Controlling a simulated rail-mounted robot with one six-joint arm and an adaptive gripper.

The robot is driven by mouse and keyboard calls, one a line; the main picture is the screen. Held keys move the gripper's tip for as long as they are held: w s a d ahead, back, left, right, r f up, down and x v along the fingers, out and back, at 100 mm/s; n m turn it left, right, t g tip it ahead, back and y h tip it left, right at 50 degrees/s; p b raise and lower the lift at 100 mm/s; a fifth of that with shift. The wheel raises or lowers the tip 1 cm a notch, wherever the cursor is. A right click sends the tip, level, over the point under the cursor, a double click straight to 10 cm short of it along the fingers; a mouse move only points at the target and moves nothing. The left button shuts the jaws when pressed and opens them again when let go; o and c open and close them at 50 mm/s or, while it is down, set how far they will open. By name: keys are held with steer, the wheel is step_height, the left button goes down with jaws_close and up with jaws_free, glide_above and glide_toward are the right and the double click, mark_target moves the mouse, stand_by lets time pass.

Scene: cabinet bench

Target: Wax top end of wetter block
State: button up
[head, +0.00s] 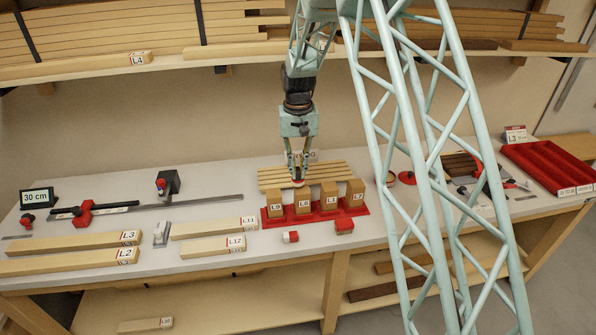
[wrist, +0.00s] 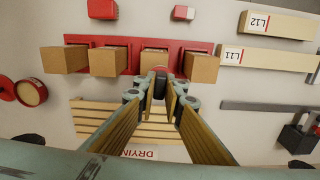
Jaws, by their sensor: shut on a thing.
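Several upright wooden blocks stand in a red rack (head: 318,217), with labels that seem to read L9 (head: 275,205), L8 (head: 303,204), L1 (head: 329,199) and L7 (head: 355,194). The frames do not show which is wetter. My gripper (head: 298,178) points down behind the L8 block, shut on a small dark and red tool (wrist: 160,81). In the wrist view the tool is at the rear edge of the L8 block (wrist: 155,64); whether it touches is unclear. A red tin with tan content, perhaps wax (wrist: 31,93), stands to one side.
A slatted drying rack (head: 330,169) lies just behind the blocks. Boards L11 (head: 215,228) and L3 (head: 75,243) lie at left. Small red-and-white (head: 290,237) and red (head: 344,226) items sit in front. A red tray (head: 550,166) stands at far right.

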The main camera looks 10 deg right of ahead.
steer(key=shift+f+b, duration=0.5)
steer(key=shift+f, duration=0.55)
stand_by(0.6)
steer(key=shift+s, duration=0.15)
steer(key=shift+s+a+r+b, duration=0.15)
steer(key=shift+s+b, duration=0.25)
steer(key=shift+s, duration=0.75)
steer(key=shift+d, duration=0.2)
steer(key=shift+d, duration=1.2)
steer(key=shift+w, duration=1.25)
